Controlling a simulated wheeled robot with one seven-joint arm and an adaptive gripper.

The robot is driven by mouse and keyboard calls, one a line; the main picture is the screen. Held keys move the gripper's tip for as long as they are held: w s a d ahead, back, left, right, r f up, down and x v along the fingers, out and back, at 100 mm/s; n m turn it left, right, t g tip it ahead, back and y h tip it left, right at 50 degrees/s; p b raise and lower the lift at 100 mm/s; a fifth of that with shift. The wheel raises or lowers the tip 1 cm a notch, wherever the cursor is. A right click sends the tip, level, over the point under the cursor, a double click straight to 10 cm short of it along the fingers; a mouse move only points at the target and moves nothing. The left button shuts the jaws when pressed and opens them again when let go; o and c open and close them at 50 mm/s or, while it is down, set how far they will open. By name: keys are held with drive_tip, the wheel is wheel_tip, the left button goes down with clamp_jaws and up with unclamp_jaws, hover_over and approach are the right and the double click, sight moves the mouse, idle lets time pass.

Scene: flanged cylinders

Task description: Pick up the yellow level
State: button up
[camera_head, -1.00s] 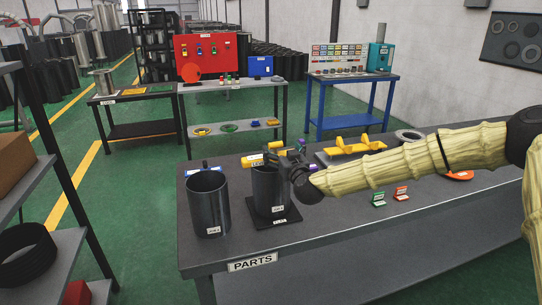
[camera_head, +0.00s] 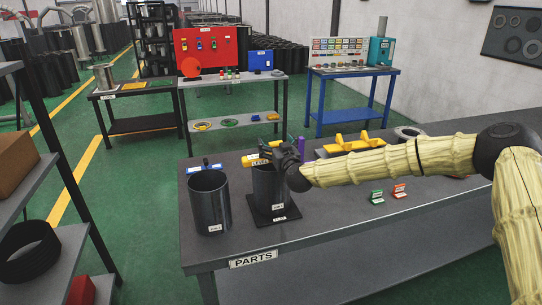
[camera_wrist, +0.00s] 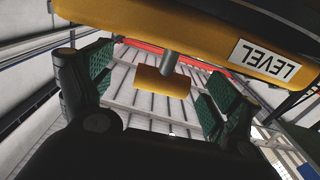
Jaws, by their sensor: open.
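The yellow level (camera_head: 254,160) shows in the head view behind the black cylinder on the dark parts table, partly hidden by my gripper (camera_head: 285,160). In the wrist view the level (camera_wrist: 190,35) crosses the top, close to the camera, with its white LEVEL label to the right. A yellow knob (camera_wrist: 160,82) on a short grey stem juts from it and appears between my open gripper's (camera_wrist: 160,90) green-padded fingers. I cannot tell whether either finger touches it.
Two dark open cylinders stand in front, one at left (camera_head: 209,203) and one on a black plate (camera_head: 272,216). A yellow pronged part (camera_head: 350,145) lies behind my arm. Small green (camera_head: 376,197) and red (camera_head: 399,191) cases lie right. The table's front right is clear.

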drive_tip(key=c, duration=1.5)
drive_tip(key=shift+r, duration=0.1)
drive_tip(key=shift+r+b, duration=0.9)
drive_tip(key=shift+r, duration=0.55)
drive_tip(key=shift+s+a+r, duration=0.1)
drive_tip(key=shift+s+r, duration=0.1)
drive_tip(key=shift+s, duration=0.1)
drive_tip(key=s+b, duration=0.1)
drive_tip(key=s, duration=0.4)
drive_tip(key=s+r+b, duration=0.1)
drive_tip(key=s+b, duration=0.1)
drive_tip(key=s, duration=0.3)
drive_tip(key=s+b, duration=0.2)
drive_tip(key=s, duration=0.3)
drive_tip(key=shift+s+r, duration=0.2)
drive_tip(key=shift+r, duration=0.05)
